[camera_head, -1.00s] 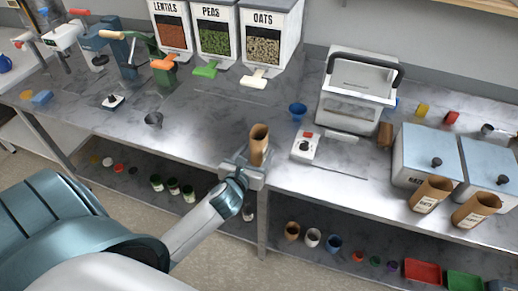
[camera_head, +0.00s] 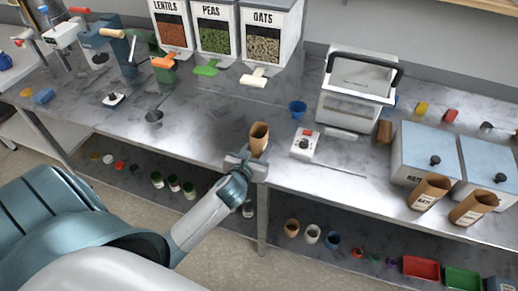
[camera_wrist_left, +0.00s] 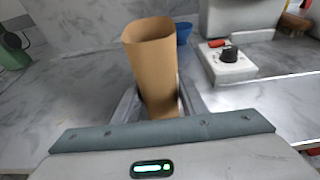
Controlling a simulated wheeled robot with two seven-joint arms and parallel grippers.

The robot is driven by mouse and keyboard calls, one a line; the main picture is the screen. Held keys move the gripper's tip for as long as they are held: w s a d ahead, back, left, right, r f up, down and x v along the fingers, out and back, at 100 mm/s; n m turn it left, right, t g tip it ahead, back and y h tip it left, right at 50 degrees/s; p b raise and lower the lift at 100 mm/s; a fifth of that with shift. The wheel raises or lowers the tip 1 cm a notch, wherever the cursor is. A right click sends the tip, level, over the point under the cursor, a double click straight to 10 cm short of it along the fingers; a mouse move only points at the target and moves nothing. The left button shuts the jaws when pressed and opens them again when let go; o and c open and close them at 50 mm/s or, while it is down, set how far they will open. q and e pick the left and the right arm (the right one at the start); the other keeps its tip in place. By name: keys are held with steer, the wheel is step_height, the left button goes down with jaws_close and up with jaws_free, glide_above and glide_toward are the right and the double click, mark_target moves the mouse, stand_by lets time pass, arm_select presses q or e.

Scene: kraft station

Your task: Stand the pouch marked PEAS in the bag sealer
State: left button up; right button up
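My left gripper (camera_head: 246,168) is shut on an open-topped brown paper pouch (camera_head: 259,138), held upright at the front edge of the bench. The pouch also shows in the left wrist view (camera_wrist_left: 152,62), with the fingers on either side of its lower part. Its label is not visible, so I cannot read whether it says PEAS. What looks like the bag sealer, a white machine with a black handle (camera_head: 350,98), stands behind and to the right, apart from the pouch. My right gripper is not in view.
A white control box with a knob (camera_head: 304,145) and a blue cup (camera_head: 298,108) stand between pouch and machine. Two brown pouches, one marked OATS (camera_head: 429,191) and another (camera_head: 473,207), stand at the right by the lidded bins (camera_head: 424,150). Dispensers line the back (camera_head: 212,30).

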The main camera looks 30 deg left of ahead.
mark_target(261, 139)
arm_select(q)
steer(key=shift+c, duration=0.5)
steer(key=shift+r, duration=0.15)
steer(key=shift+r, duration=0.55)
steer(key=r, duration=0.1)
steer(key=r+b, duration=0.1)
steer(key=r, duration=0.1)
steer(key=shift+d+r, duration=0.1)
steer(key=shift+d, duration=0.25)
steer(key=d+r+b, duration=0.1)
steer(key=d+r, duration=0.2)
steer(key=d, duration=0.2)
steer(key=s+d+r+b, duration=0.1)
steer(key=d+r, duration=0.2)
steer(key=d, duration=0.3)
steer(key=shift+r+b, duration=0.3)
